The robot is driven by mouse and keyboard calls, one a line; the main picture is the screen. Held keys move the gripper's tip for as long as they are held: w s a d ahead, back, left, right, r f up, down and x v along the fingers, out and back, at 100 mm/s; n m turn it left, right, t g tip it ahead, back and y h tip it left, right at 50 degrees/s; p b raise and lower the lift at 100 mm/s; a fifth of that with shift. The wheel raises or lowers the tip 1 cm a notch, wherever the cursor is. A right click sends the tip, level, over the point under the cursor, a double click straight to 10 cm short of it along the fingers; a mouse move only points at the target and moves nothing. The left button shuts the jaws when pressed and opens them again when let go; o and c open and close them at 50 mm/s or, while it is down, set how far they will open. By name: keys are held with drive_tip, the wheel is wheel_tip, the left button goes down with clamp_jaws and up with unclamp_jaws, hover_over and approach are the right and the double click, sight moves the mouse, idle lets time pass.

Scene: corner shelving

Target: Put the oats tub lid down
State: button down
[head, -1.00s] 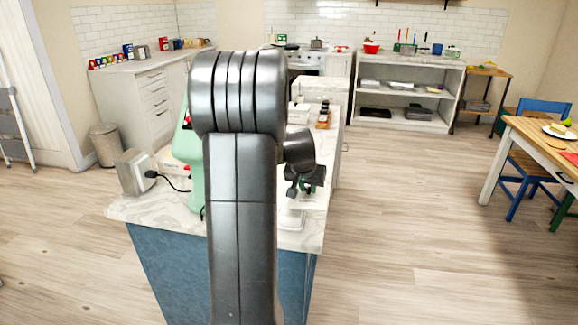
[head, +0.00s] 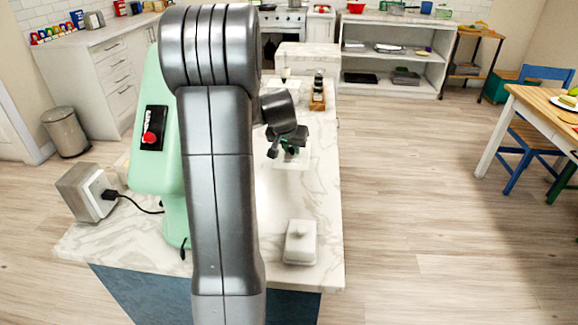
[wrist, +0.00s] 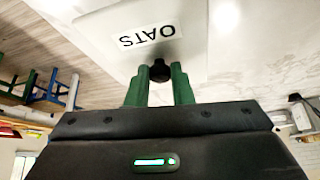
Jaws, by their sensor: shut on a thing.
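The oats tub lid (wrist: 150,38) is a pale square plate with an "OATS" label and a dark knob (wrist: 160,71). My gripper (wrist: 160,88) has its green fingers shut on the knob. In the head view, the lid (head: 291,164) shows as a pale shape under my gripper (head: 290,152), over the marble counter (head: 322,190). My arm hides part of the counter. I cannot tell whether the lid touches the counter or hangs just above it.
A white lidded dish (head: 300,245) stands near the counter's front edge. A mint-green machine (head: 155,130) and a grey box with a socket (head: 86,192) stand left. A wooden rack with bottles (head: 318,92) is farther back. Bare marble lies between the dish and my gripper.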

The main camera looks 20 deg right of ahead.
sight(290, 161)
drive_tip(key=shift+f+b, duration=0.35)
drive_tip(key=shift+f, duration=3.1)
drive_tip(key=shift+f, duration=0.2)
drive_tip(key=c, duration=1.3)
unclamp_jaws()
drive_tip(key=shift+r, duration=0.1)
drive_tip(key=shift+s+a+r, duration=0.1)
drive_tip(key=shift+r, duration=0.4)
drive_tip(key=v, duration=1.1)
drive_tip(key=shift+s+r+p, duration=0.1)
drive_tip(key=shift+s+p, duration=0.05)
drive_tip(key=shift+p, duration=0.15)
